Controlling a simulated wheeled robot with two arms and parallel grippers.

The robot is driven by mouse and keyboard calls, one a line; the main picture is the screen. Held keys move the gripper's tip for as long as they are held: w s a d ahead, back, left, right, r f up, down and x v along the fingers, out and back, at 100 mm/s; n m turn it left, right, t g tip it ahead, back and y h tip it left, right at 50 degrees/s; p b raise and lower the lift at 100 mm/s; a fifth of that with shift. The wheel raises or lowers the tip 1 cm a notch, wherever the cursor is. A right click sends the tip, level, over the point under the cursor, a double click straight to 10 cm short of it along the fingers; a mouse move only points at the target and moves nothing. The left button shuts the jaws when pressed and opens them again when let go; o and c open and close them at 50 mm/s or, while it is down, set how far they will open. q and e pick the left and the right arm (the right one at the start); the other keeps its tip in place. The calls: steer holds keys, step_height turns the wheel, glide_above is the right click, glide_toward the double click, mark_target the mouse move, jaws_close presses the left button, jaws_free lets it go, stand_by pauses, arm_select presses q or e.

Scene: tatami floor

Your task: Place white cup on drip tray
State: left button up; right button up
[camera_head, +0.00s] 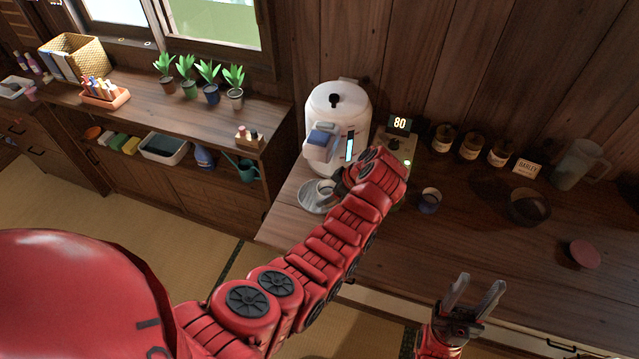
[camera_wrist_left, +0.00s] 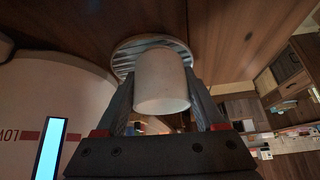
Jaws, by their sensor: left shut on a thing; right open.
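The white cup (camera_head: 324,186) is at the dispenser's foot in the head view, over the round metal drip tray (camera_head: 309,202). My left gripper (camera_head: 335,186) is shut on the cup from the right; my red arm partly hides the fingers. In the left wrist view the white cup (camera_wrist_left: 162,80) is between the two dark fingers, with the slatted drip tray (camera_wrist_left: 126,52) right behind it. I cannot tell whether the cup touches the tray. My right gripper (camera_head: 474,297) is open and empty, in front of the counter.
The white dispenser (camera_head: 343,108) stands behind the tray. A control box reading 80 (camera_head: 399,124) is beside it. A dark blue cup (camera_head: 429,200), dark bowl (camera_head: 528,207), several jars (camera_head: 471,145) and a glass pitcher (camera_head: 578,163) stand to the right. The front of the right counter is mostly clear.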

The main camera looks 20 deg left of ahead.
mark_target(323, 185)
arm_select(q)
steer(key=a, duration=0.1)
steer(key=w+a+p, duration=0.1)
steer(key=w+a, duration=0.1)
steer(key=shift+a+r+p, duration=0.2)
steer(key=shift+a+p, duration=0.15)
steer(key=shift+p, duration=0.05)
steer(key=shift+d+f+p, duration=0.1)
steer(key=shift+f+p, duration=0.2)
steer(key=shift+p, duration=0.05)
steer(key=shift+f, duration=0.15)
steer(key=shift+d, duration=0.1)
steer(key=shift+f, duration=0.1)
steer(key=o, duration=1.4)
